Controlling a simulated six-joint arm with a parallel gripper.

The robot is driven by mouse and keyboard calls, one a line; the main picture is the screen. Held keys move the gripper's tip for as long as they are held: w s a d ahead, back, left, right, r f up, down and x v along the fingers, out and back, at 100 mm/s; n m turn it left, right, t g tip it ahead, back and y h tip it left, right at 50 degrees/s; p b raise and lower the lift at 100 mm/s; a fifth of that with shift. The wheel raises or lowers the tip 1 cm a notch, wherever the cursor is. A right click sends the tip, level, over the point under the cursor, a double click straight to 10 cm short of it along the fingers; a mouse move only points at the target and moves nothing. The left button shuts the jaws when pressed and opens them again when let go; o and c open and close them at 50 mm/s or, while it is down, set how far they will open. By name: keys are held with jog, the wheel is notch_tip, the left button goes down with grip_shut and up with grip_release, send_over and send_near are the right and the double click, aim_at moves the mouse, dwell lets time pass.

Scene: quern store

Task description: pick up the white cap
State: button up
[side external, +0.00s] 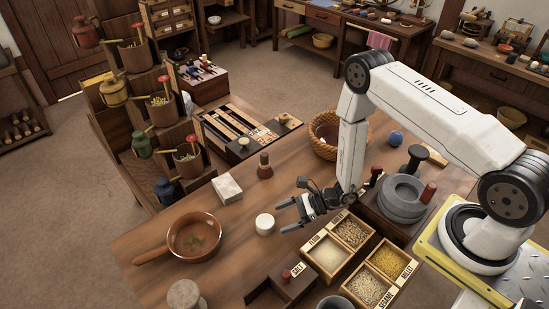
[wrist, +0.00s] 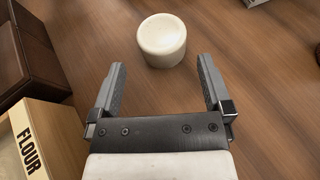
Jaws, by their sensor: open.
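The white cap (side external: 265,224) is a short, off-white cylinder standing on the wooden table. In the wrist view the cap (wrist: 162,40) lies beyond the fingertips, roughly centred between the two fingers. My gripper (side external: 283,217) is open and empty, just to the right of the cap in the side view. In the wrist view my gripper (wrist: 161,75) shows its two fingers spread apart, with bare table between them. Neither finger appears to touch the cap.
A divided grain box (side external: 327,278) stands close by my gripper; its flour label shows at left in the wrist view (wrist: 28,145). A brown pan (side external: 194,236), a pale block (side external: 227,189) and a small brown bottle (side external: 264,166) stand around the cap. Bare table surrounds it.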

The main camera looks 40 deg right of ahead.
aim_at(265, 221)
jog(key=shift+w+a+f, duration=0.15)
jog(key=shift+a, duration=0.15)
jog(key=shift+r+x, duration=0.15)
jog(key=shift+x, duration=1.15)
jog(key=shift+r+x, duration=0.1)
jog(key=shift+x, duration=1.25)
jog(key=shift+w, duration=0.15)
jog(key=c, duration=1.1)
jog(key=shift+r, duration=0.2)
jog(key=shift+r, duration=0.9)
jog(key=s+d+r, duration=0.1)
jog(key=s+r, duration=0.2)
jog(key=s, duration=0.1)
jog(key=s+d+r, duration=0.1)
jog(key=s+r, duration=0.3)
jog(key=s, duration=0.1)
jog(key=s+d+r, duration=0.1)
jog(key=s+r, duration=0.2)
jog(key=s, duration=0.1)
jog(key=shift+s+d+r, duration=0.2)
jog(key=shift+s+r, duration=0.1)
jog(key=shift+r, duration=0.1)
